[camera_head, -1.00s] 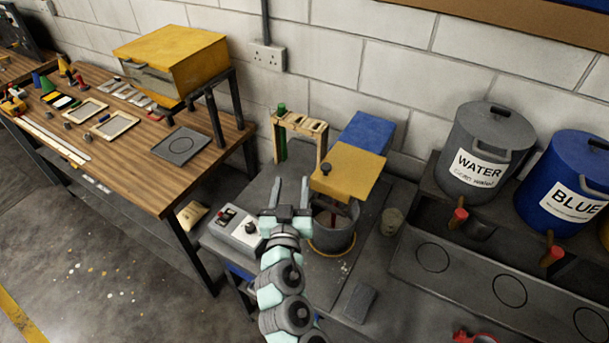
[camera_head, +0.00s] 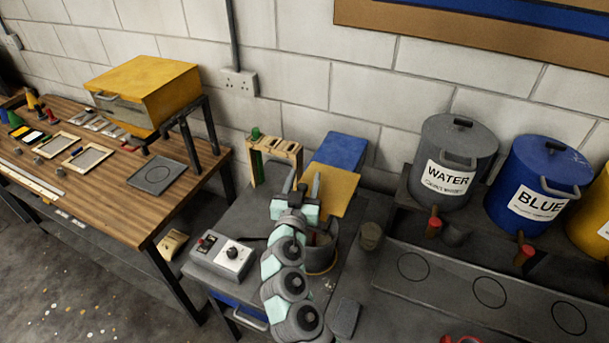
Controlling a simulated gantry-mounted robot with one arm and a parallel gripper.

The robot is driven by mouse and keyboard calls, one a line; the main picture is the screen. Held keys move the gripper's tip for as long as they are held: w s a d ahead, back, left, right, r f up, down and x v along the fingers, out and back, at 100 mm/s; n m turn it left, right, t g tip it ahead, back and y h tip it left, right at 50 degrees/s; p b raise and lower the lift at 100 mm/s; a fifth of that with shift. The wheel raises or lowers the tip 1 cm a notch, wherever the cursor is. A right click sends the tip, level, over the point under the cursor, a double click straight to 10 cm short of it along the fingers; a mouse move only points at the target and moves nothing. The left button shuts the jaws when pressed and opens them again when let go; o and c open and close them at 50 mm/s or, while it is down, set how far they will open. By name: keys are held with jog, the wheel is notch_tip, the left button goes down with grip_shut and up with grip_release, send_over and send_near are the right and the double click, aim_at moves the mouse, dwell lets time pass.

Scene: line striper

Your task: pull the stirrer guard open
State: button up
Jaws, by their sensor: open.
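The stirrer guard is a yellow plate (camera_head: 338,195) in front of a blue housing (camera_head: 341,153), above a grey pot (camera_head: 322,258). My gripper (camera_head: 303,184) is open, its two grey fingers pointing up and away at the guard's left side. The right finger overlaps the guard's left part in this view. The guard's black knob is hidden behind my gripper, and I cannot tell whether it lies between the fingers. My wrist covers part of the pot.
A control box (camera_head: 223,258) with a dial stands left of the pot. A wooden rack (camera_head: 273,147) is behind my gripper. A small cup (camera_head: 371,236) stands right of the pot. Grey WATER (camera_head: 452,150) and blue BLUE (camera_head: 538,170) drums stand at the right.

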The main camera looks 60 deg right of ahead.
jog(key=shift+w+d, duration=0.1)
jog(key=shift+d, duration=0.3)
grip_shut()
dwell(0.4)
dwell(0.9)
